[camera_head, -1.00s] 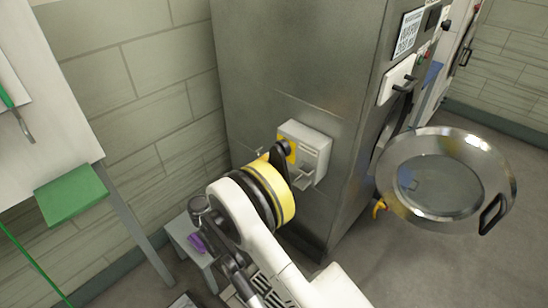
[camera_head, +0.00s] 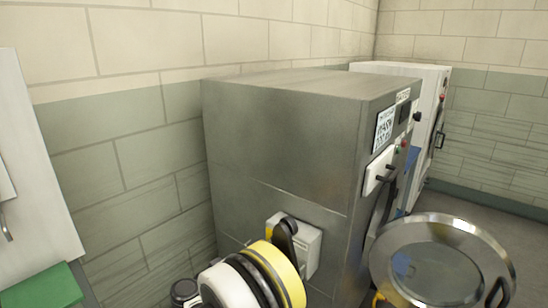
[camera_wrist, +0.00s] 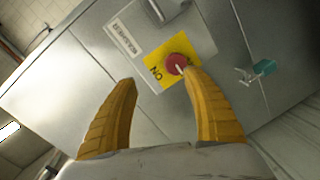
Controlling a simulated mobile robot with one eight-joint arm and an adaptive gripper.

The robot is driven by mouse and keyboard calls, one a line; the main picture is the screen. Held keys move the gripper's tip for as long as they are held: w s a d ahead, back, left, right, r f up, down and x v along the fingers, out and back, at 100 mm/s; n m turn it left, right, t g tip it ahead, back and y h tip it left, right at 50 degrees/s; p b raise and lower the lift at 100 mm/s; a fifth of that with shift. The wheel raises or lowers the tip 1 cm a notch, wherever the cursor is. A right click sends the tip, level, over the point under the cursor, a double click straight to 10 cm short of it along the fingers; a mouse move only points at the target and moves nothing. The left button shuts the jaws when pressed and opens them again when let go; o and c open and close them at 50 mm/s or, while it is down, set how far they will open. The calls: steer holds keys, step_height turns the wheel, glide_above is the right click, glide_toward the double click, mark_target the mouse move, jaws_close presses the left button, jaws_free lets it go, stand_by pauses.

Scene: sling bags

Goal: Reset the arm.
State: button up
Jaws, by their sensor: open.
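My gripper (camera_wrist: 158,85) shows in the wrist view with its two yellow fingers spread apart and nothing between them. A red knob (camera_wrist: 177,64) on a yellow plate (camera_wrist: 160,52) marked "ON" lies just beyond the right fingertip; whether they touch I cannot tell. My arm, with a yellow and black band, shows at the bottom of the head view in front of a light box (camera_head: 305,246) on the side of a grey metal machine (camera_head: 280,150). The fingers are hidden in the head view.
The machine's round glass door (camera_head: 440,265) stands open at the lower right. A white machine (camera_head: 435,110) stands behind. A green block (camera_head: 42,288) and a white panel (camera_head: 35,150) are at the left. A teal-handled part (camera_wrist: 262,68) shows in the wrist view.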

steer(key=s+d+r+m+g+y, duration=0.1)
steer(key=s+d+r+g+y, duration=0.15)
steer(key=d+r, duration=0.5)
steer(key=s+d+r+g+y, duration=0.25)
steer(key=s+d+r, duration=0.2)
steer(key=d, duration=0.65)
steer(key=s+d+m+y, duration=0.2)
steer(key=s+d, duration=0.1)
steer(key=s, duration=0.9)
steer(key=s+d+r+m+y, duration=0.1)
steer(key=s+d+m+y, duration=0.1)
steer(key=s, duration=1)
steer(key=shift+s+d+r+g+y, duration=0.35)
steer(key=shift+d+y, duration=0.35)
steer(key=shift+d, duration=0.4)
